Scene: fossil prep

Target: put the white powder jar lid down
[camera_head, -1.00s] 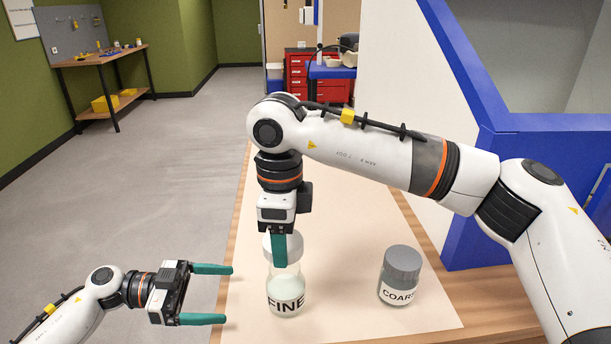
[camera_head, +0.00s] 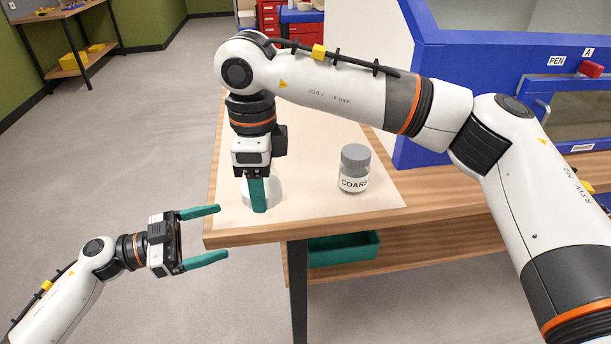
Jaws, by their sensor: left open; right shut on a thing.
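My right gripper (camera_head: 259,205) points down over the left part of the pale mat and is seen edge-on. It is shut on the white powder jar lid (camera_head: 274,192), whose round white edge shows on both sides of the green finger. The FINE jar's label does not show; the jar seems hidden behind the lid and gripper. I cannot tell the gap between lid and jar or mat. My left gripper (camera_head: 206,236) is open and empty, its fingers pointing right, off the table's front left corner.
A grey-lidded COARSE jar (camera_head: 354,170) stands upright on the mat (camera_head: 315,190), right of my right gripper. The mat around it is bare. The wooden table (camera_head: 330,226) has a green bin (camera_head: 343,248) beneath. A blue-framed enclosure (camera_head: 480,75) borders the right side.

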